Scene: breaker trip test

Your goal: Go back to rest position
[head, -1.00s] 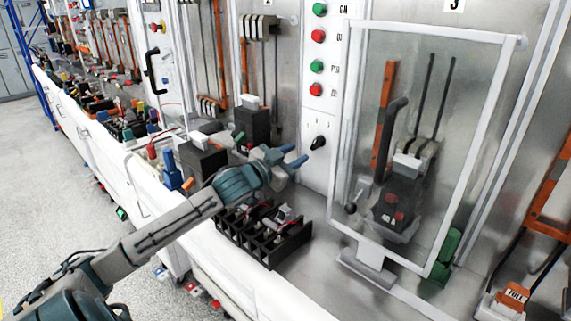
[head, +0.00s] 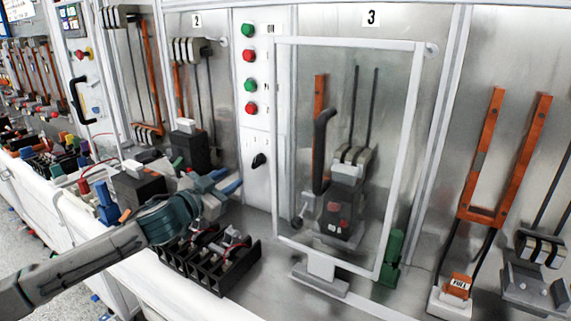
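My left gripper (head: 228,180) reaches in from the left on its grey and teal arm. Its two blue fingertips show apart with nothing between them. It is above the bench in front of the panel, left of the black rotary switch (head: 259,160), and does not appear to touch it. A black open-topped divided tray (head: 212,262) with small red and black items lies below the gripper. My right gripper is not in view.
A clear door with a white frame (head: 347,43) covers a breaker (head: 337,218) in bay 3. Red and green buttons (head: 249,86) line the panel. Black boxes (head: 138,190) stand near my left arm. An orange fuse puller-like bracket (head: 483,215) stands at right.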

